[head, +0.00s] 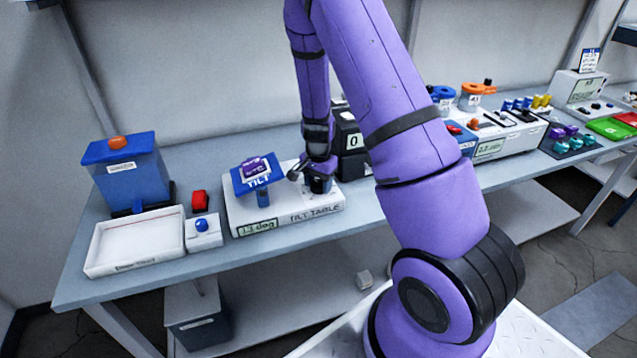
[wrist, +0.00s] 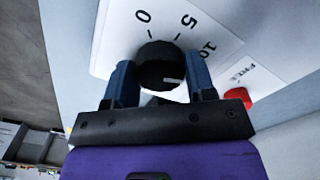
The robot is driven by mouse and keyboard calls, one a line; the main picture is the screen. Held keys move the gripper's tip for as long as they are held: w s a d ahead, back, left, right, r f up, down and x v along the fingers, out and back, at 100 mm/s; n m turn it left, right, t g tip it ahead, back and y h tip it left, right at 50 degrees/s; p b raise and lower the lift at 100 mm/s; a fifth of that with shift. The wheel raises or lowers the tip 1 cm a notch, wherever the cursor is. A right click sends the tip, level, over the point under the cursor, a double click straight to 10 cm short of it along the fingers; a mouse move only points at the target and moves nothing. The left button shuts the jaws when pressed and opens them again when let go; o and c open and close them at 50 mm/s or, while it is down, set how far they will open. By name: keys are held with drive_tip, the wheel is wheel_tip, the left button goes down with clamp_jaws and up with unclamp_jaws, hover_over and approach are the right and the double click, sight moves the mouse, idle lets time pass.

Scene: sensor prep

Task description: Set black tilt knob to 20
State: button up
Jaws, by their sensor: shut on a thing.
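The black tilt knob (wrist: 160,66) sits on the white tilt table unit (head: 285,208). My gripper (wrist: 162,80) is shut on the knob, one finger on each side of it. A pale mark shows on the knob's side. Dial numbers 0, 5 and 10 show around its far side in the wrist view; a 20 is not visible there. In the head view the knob (head: 319,184) is partly hidden below my gripper (head: 314,170). The blue tilt plate (head: 249,184), marked TILT, is tilted on the unit's left. The unit's display (head: 259,227) seems to read 13 deg.
A black box showing 0 (head: 352,142) stands close behind my gripper.

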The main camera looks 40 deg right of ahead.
sight(318, 183)
drive_tip(key=m, duration=1.2)
idle(0.5)
drive_tip(key=o, duration=0.9)
wheel_tip(318, 183, up, 11)
drive_tip(key=shift+f, duration=0.1)
idle(0.6)
